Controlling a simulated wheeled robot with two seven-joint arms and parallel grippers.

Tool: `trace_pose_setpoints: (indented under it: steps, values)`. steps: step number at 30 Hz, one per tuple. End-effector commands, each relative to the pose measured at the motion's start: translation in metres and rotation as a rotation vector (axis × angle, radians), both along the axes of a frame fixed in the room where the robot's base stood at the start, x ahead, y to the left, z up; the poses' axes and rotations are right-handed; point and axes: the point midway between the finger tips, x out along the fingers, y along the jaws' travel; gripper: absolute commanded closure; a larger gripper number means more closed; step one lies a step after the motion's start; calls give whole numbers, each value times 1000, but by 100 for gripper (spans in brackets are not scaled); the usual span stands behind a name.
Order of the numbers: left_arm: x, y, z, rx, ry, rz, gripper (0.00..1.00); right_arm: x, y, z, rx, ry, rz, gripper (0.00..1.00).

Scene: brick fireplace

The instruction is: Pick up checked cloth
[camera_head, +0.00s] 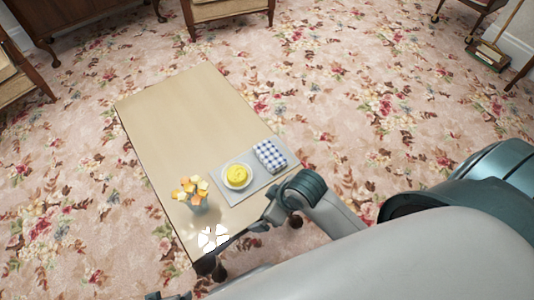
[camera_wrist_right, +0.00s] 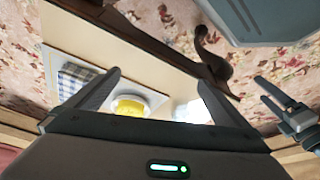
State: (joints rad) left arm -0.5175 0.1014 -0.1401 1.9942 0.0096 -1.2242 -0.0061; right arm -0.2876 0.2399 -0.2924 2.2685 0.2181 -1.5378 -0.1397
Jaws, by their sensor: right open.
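The blue-and-white checked cloth (camera_head: 270,155) lies folded on the right end of a grey tray (camera_head: 231,198) on the low table (camera_head: 180,110). It also shows at the left of the right wrist view (camera_wrist_right: 76,78), partly cut by a finger. My right gripper (camera_head: 262,220) is at the table's near edge, apart from the cloth. In the right wrist view its fingers (camera_wrist_right: 160,77) are spread and empty. My left gripper (camera_wrist_right: 272,95) shows at the right of the right wrist view, its two fingers apart and nothing seen between them.
A bowl of yellow food (camera_head: 237,175) stands on the tray beside the cloth. A vase of orange flowers (camera_head: 192,191) and a white petal-shaped item (camera_head: 213,238) are on the table's near left part. The far half of the table is bare. Chairs stand beyond it.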

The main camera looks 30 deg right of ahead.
Motion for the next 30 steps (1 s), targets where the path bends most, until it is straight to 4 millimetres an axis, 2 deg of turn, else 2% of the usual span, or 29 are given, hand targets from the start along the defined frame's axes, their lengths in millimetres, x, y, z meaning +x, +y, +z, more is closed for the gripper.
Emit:
trace_pose_setpoints:
  steps: [9, 16, 23, 30]
  values:
    - [0, 0, 5, 1, -2, 0, 14, 39, 25, 36, -18, -47, 285, 0]
    - [0, 0, 7, 1, -2, 0, 14, 71, 32, 59, -80, -56, 556, 0]
    - [0, 0, 7, 1, -2, -1, 14, 102, 18, 78, -166, -34, 781, 0]
    - [0, 0, 7, 1, -2, -1, 14, 135, -15, 103, -264, 23, 962, 0]
